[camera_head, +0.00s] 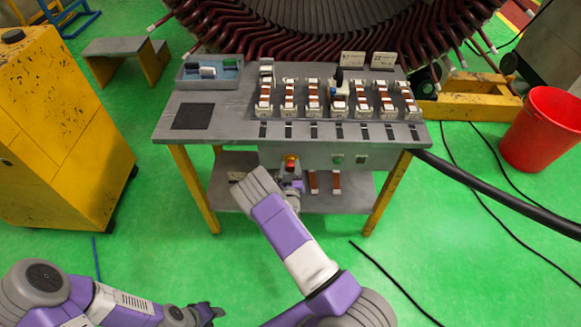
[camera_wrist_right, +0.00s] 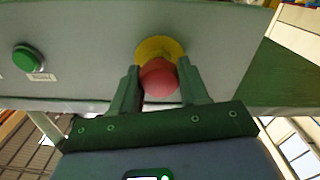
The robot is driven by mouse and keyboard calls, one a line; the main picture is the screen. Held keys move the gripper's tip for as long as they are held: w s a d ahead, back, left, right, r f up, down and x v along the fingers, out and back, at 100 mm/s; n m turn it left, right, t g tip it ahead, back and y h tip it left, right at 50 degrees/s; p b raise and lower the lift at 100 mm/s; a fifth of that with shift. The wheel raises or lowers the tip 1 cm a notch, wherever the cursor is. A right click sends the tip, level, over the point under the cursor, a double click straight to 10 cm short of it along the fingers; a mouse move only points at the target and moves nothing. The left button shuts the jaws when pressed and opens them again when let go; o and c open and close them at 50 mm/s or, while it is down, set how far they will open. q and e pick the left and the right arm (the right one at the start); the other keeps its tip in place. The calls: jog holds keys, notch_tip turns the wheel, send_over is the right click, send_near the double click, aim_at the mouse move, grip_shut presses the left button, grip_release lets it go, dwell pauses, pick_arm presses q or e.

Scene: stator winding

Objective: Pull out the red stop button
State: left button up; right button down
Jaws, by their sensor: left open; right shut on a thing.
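The red stop button (camera_wrist_right: 159,78) is a round red knob on a yellow base (camera_wrist_right: 158,49), set in the grey front panel of the workbench. In the head view the red button (camera_head: 291,163) shows below the table top, partly hidden by my right arm. My right gripper (camera_wrist_right: 160,84) has one finger on each side of the red knob and is shut on it. My left gripper (camera_head: 212,311) is open and empty, low at the bottom of the head view, far from the panel.
A green button (camera_wrist_right: 27,58) sits on the same panel, and shows in the head view (camera_head: 337,160). The workbench (camera_head: 215,115) carries a row of coil parts and a grey tray (camera_head: 187,82). A yellow cabinet (camera_head: 60,130) stands left, a red bucket (camera_head: 545,130) right.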

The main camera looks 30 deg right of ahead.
jog(key=c, duration=0.6)
grip_release()
jog(key=shift+a, duration=0.1)
jog(key=p+v, duration=0.1)
jog(key=v, duration=0.6)
jog(key=shift+s, duration=0.35)
jog(key=shift+a, duration=0.1)
